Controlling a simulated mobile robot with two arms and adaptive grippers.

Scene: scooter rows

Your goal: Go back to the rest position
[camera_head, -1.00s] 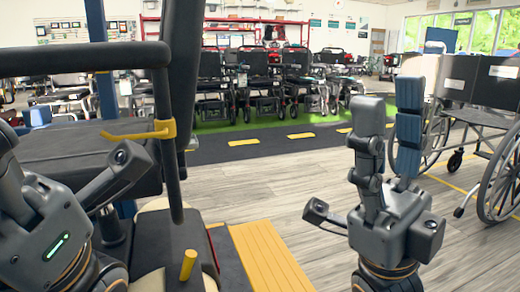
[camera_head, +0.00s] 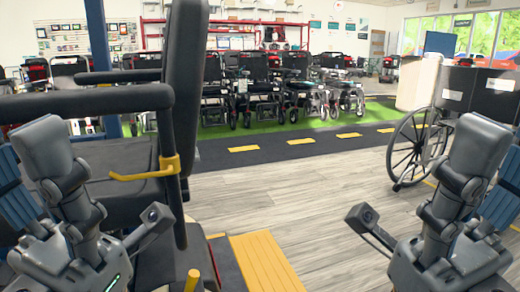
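My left gripper (camera_head: 24,158) is raised at the left edge, fingers pointing up, in front of the scooter seat. One grey finger and a blue-padded finger show apart, with nothing between them. My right gripper (camera_head: 498,162) is raised at the right edge, also fingers up, in front of the wheelchair. Its blue-padded finger is partly cut off by the frame; it looks open and empty. The two grippers stand far apart, roughly mirrored, at similar heights.
A black scooter seat (camera_head: 115,205) with armrests and a yellow lever (camera_head: 150,172) is close at the left. A yellow ridged panel (camera_head: 265,265) is below. A wheelchair (camera_head: 413,147) stands at right. The wooden floor (camera_head: 300,190) between is clear.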

